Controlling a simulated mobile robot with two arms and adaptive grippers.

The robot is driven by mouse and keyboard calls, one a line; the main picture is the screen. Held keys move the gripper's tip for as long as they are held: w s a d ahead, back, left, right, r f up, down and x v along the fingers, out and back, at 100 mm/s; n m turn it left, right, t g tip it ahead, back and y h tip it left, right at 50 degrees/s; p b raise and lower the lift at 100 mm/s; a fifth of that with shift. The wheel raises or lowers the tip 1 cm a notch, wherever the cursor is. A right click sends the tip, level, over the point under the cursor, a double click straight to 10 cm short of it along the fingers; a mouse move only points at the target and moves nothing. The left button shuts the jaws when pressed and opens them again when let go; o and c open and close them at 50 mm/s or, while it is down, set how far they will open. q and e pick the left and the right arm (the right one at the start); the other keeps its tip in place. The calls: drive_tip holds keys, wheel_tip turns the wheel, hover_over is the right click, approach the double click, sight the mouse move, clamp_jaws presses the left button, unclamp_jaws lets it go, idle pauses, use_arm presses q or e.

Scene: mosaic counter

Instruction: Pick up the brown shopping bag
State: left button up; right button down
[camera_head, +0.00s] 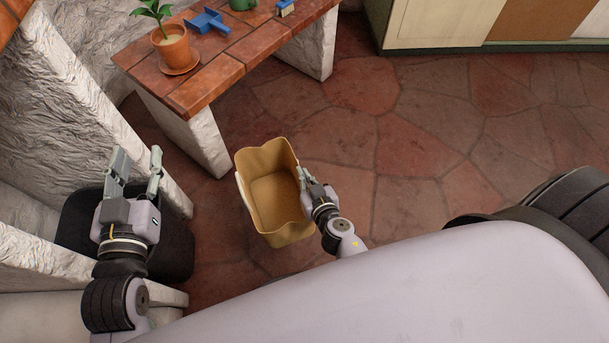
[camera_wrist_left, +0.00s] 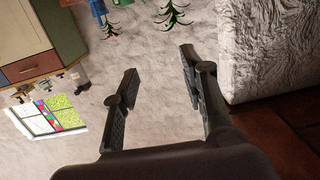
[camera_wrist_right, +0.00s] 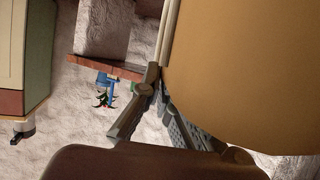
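The brown shopping bag (camera_head: 272,190) is upright with its open top toward the head camera, right of the brick counter's near leg. In the right wrist view its tan side (camera_wrist_right: 245,65) fills the right half. My right gripper (camera_head: 308,182) is at the bag's right rim; in the right wrist view its fingertips (camera_wrist_right: 156,78) come together on the bag's edge strip. Whether the bag's base touches the floor is unclear. My left gripper (camera_head: 138,158) is open and empty, well left of the bag, above a dark bin; its spread fingers show in the left wrist view (camera_wrist_left: 158,62).
The brick-topped counter (camera_head: 222,72) holds a potted plant (camera_head: 172,46), a blue dustpan (camera_head: 208,21) and a small brush (camera_head: 285,8). A white wall edge and the dark bin (camera_head: 181,245) stand left. The stone floor (camera_head: 430,140) is clear to the right.

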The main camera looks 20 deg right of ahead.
wheel_tip(320, 180, up, 2)
drive_tip(key=shift+r+p, duration=0.1)
drive_tip(key=shift+p, duration=0.6)
drive_tip(key=shift+r+p, duration=0.45)
drive_tip(key=shift+r, duration=0.05)
use_arm(q)
drive_tip(key=s+a+f+g+y, duration=0.2)
drive_tip(key=s+f+g, duration=0.5)
drive_tip(key=f, duration=0.4)
drive_tip(key=shift+s+a+g, duration=0.2)
drive_tip(key=shift+a+g, duration=0.2)
drive_tip(key=shift+a, duration=0.4)
